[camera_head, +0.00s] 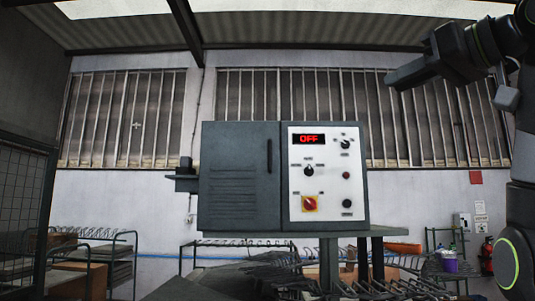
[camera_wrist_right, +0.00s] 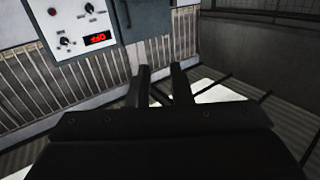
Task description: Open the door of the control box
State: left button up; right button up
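The control box (camera_head: 347,222) stands in the middle of the head view. Its dark grey door (camera_head: 225,150) is on the left half, with louvres low down, and looks shut. A dark vertical handle (camera_head: 269,156) sits near the door's right edge. In the right wrist view, which shows the scene upside down, the door (camera_wrist_right: 150,20) and handle (camera_wrist_right: 125,14) are at the top. My right gripper (camera_head: 398,82) is high at the upper right, apart from the box. Its two fingers (camera_wrist_right: 160,82) are parted with nothing between them. My left gripper is not in view.
A white panel (camera_head: 320,175) beside the door carries a red "OFF" display (camera_head: 309,139), knobs and a red-yellow switch (camera_head: 309,203). A dark bracket-like part (camera_head: 183,178) sticks out left of the box. Racks (camera_head: 95,240) stand low behind. Space before the door looks clear.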

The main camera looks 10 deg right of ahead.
aim_at(240, 186)
jog(key=i, duration=1.7)
